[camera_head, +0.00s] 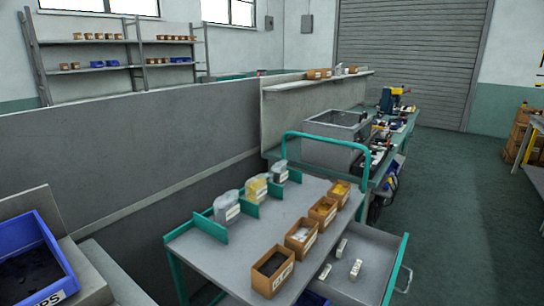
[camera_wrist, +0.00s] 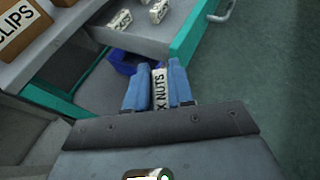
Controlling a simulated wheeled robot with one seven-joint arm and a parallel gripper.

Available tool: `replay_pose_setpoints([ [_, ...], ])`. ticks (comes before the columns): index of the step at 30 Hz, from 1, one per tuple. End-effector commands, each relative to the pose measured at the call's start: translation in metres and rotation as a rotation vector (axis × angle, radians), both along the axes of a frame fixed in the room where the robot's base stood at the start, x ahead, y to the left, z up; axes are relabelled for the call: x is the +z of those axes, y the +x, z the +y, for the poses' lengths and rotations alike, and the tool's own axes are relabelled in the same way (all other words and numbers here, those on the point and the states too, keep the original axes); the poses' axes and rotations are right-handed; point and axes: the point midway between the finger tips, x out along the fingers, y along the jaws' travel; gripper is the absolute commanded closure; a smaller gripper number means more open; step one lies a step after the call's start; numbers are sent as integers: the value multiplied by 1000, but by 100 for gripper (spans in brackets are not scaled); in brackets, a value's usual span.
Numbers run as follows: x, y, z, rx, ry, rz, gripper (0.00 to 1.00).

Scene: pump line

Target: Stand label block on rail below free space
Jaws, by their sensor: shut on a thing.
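My gripper (camera_wrist: 159,90) shows in the wrist view, its two blue fingers shut on a white label block (camera_wrist: 159,88). The visible letters on the block read "X NUTS"; the rest is hidden by a finger. Other white label blocks lie in the open drawer (camera_head: 378,262), one at the front (camera_head: 356,269), one on the left (camera_head: 325,271) and one at the back (camera_head: 341,248). I cannot make out the rail or the free space. My gripper is out of the head view.
A grey cart top (camera_head: 215,258) holds several brown boxes, the nearest a clips box (camera_head: 272,270), and bags between teal dividers. A blue bin (camera_wrist: 122,62) sits below the drawer. A wall shelf (camera_head: 318,80) and workbench stand behind. The floor (camera_head: 450,190) at right is clear.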

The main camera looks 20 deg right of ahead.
Motion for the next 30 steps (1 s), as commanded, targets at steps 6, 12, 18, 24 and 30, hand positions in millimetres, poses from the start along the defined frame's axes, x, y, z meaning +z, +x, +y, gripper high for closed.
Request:
replay_pose_setpoints([
  [6,-27,9,84,212,0,2,100],
  [12,-41,14,127,320,0,-1,100],
  [18,-45,15,140,355,-1,1,100],
  [24,-45,15,140,354,-1,0,100],
  [30,-44,16,138,349,0,-3,100],
])
